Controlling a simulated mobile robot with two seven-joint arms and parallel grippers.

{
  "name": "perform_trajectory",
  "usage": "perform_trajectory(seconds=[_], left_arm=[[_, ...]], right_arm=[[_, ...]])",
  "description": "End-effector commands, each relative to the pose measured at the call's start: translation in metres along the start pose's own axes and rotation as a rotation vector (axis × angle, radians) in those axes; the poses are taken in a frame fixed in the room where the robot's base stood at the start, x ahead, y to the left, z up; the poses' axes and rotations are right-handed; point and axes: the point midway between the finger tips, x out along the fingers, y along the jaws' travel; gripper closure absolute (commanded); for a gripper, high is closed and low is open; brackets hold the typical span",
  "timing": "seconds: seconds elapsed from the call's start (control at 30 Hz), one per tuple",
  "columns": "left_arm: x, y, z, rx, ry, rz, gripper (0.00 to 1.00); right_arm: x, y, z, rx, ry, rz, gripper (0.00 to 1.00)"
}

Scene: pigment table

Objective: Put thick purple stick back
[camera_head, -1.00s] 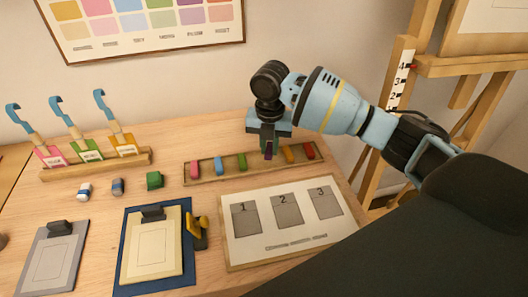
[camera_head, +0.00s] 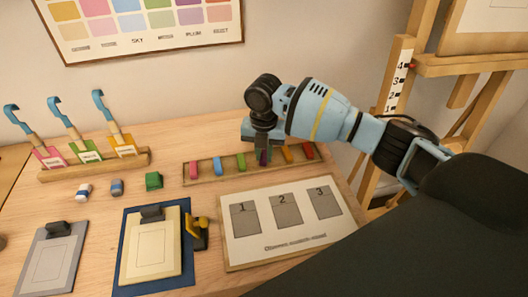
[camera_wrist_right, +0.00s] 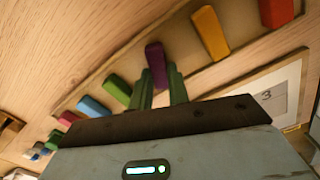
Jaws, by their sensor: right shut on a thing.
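The thick purple stick (camera_wrist_right: 156,65) is between the fingers of my right gripper (camera_wrist_right: 160,88) in the right wrist view. In the head view only a small part of the purple stick (camera_head: 264,156) shows below my right gripper (camera_head: 262,150). The gripper is shut on it over the wooden tray (camera_head: 222,178), in the space between the green stick (camera_head: 240,161) and the orange stick (camera_head: 287,153). I cannot tell whether the purple stick touches the tray floor. My left gripper is not in view.
Pink (camera_head: 193,169), blue (camera_head: 217,166) and red (camera_head: 309,151) sticks also lie in the tray. A numbered board (camera_head: 285,248) lies in front of it. A green block (camera_head: 154,181) is to the left. An easel (camera_head: 398,100) stands at the right.

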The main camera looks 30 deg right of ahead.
Motion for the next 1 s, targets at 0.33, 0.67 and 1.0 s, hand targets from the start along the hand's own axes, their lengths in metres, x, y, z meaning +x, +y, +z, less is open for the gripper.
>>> perform_trajectory(seconds=[0.33,0.67,1.0], left_arm=[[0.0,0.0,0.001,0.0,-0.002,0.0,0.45],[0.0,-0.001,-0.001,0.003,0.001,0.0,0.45],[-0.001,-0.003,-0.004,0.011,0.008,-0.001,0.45]], right_arm=[[0.002,0.0,0.0,0.0,0.001,0.0,0.61],[-0.012,0.001,0.001,0.0,-0.002,0.002,0.61],[-0.078,0.001,0.001,0.0,-0.002,0.004,0.61]])
